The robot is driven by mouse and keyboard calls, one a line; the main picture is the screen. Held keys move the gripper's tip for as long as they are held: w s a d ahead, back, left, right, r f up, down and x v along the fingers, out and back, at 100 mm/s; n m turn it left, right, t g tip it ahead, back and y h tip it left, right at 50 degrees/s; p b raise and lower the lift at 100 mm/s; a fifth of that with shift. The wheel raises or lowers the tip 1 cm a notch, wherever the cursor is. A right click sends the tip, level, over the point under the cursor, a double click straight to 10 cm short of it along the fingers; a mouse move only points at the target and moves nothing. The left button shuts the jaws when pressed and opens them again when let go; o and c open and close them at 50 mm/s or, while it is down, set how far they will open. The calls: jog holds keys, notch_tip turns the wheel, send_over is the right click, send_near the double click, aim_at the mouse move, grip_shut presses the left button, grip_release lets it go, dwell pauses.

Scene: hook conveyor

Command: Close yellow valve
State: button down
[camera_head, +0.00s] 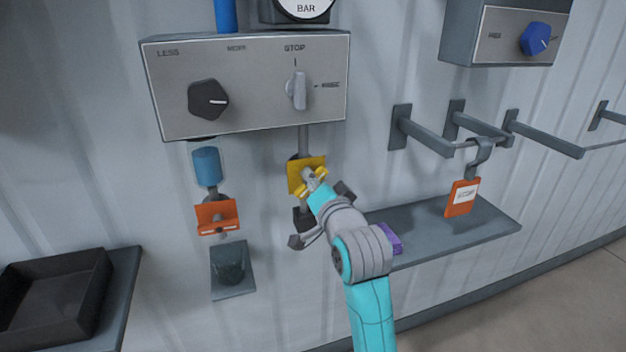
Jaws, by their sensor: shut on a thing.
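The yellow valve (299,176) is mounted on the wall below the grey control panel, on a vertical pipe. Its yellow plate shows behind my gripper (313,178). My gripper is at the valve from the lower right, shut on its front, where yellow pieces show around the fingers. The fingers hide part of the valve's handle, so its exact angle is hard to tell. My turquoise and grey arm reaches up from the bottom of the view.
The control panel (255,110) has a black knob (208,99) and a grey knob (297,91). An orange valve (217,217) is left of the yellow one. A shelf (420,225) holds a purple block (390,239). An orange tag (462,197) hangs from a hook. A black tray (55,290) stands lower left.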

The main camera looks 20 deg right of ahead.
jog(key=m, duration=0.4)
jog(key=shift+d+f+m, duration=0.1)
jog(key=shift+f+m, duration=0.1)
jog(key=shift+m, duration=0.1)
jog(key=shift+f+m, duration=0.15)
jog(key=shift+m, duration=1.75)
jog(key=c, duration=1)
grip_release()
jog(key=s, duration=1.2)
